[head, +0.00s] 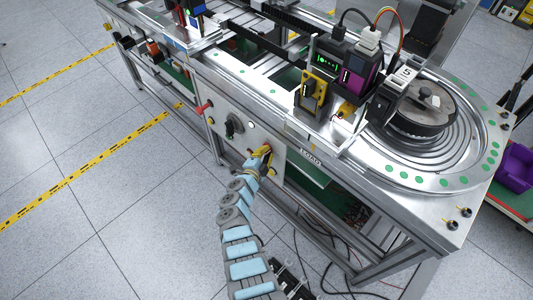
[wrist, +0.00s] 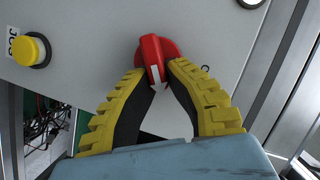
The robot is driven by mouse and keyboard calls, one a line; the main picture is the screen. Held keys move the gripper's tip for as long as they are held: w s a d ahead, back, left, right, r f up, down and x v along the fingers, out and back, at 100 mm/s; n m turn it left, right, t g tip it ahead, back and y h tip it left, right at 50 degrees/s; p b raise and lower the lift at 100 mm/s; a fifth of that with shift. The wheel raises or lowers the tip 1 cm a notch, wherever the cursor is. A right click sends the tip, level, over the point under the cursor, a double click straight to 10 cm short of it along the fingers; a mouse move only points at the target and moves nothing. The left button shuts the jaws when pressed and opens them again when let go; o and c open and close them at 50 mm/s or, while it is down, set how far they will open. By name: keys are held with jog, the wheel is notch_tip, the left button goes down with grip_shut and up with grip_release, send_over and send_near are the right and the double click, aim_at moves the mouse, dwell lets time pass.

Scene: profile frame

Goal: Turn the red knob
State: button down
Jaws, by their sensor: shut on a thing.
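The red knob (wrist: 152,50) sits on a light grey panel at the top middle of the wrist view. A white arrow on it points down in that picture. My gripper (wrist: 158,72) has its two yellow ribbed fingers shut on the knob, one on each side. In the head view my gripper (head: 264,156) reaches the front panel of the machine, and the knob is mostly hidden there by the fingers.
A yellow push button (wrist: 31,50) is on the panel left of the knob in the wrist view. In the head view, a black rotary switch (head: 233,125) and a red handle (head: 204,107) are farther left on the machine front. Open floor (head: 110,180) lies left of my arm.

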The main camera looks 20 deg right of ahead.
jog(key=m+b, duration=0.1)
jog(key=b, duration=0.1)
jog(key=f+m+t+b, duration=0.1)
jog(key=b, duration=0.1)
jog(key=shift+s+f+b, duration=0.15)
jog(key=shift+f+b, duration=0.15)
jog(key=shift+b, duration=0.1)
jog(key=m+t+b, duration=0.1)
jog(key=m+b, duration=0.2)
jog(key=b, duration=0.2)
jog(key=shift+h, duration=0.4)
jog(key=shift+r+b, duration=0.15)
jog(key=shift+b, duration=0.25)
jog(key=c, duration=1.1)
grip_release()
jog(key=shift+r, duration=0.1)
jog(key=shift+o, duration=0.2)
jog(key=v, duration=1.2)
